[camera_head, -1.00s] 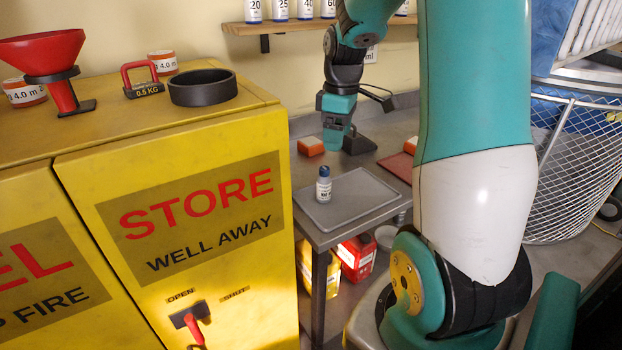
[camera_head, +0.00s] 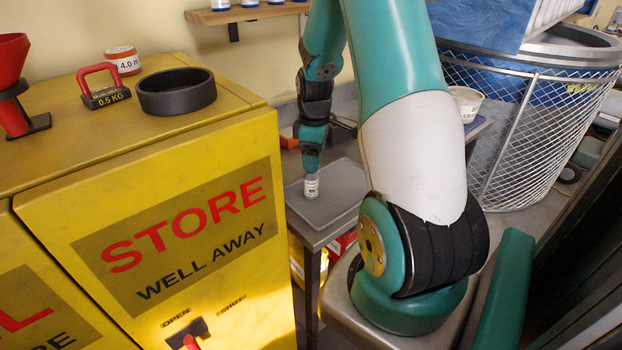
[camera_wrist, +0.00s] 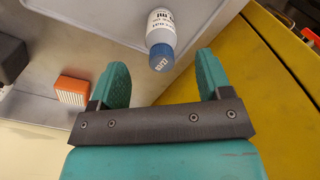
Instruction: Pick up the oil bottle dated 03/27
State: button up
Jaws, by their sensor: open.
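A small white bottle with a blue cap (camera_head: 311,186) stands on the grey tray (camera_head: 340,205) in the head view. Its label is too small to read a date. In the wrist view the bottle (camera_wrist: 162,38) lies ahead of my gripper (camera_wrist: 160,80), its blue cap toward the gap between the fingers. My gripper (camera_head: 311,166) is open and empty, just above the bottle in the head view. The fingertips hide the cap there.
The yellow cabinet (camera_head: 190,230) stands close on the left, with a black ring (camera_head: 176,92) and a red-handled weight (camera_head: 102,88) on top. An orange block (camera_wrist: 72,91) and a dark block (camera_wrist: 10,58) lie near the tray. A wire basket (camera_head: 520,130) is at right.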

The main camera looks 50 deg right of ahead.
aim_at(311, 175)
jog(key=shift+w+a+f+p, duration=0.15)
jog(key=shift+f+p, duration=0.35)
jog(key=shift+f, duration=1.2)
jog(key=shift+w+a+f+p, duration=0.1)
jog(key=shift+f+p, duration=0.35)
jog(key=shift+f, duration=1.25)
jog(key=shift+d, duration=0.1)
jog(key=c, duration=1.1)
jog(key=shift+o, duration=0.2)
jog(key=shift+r, duration=0.1)
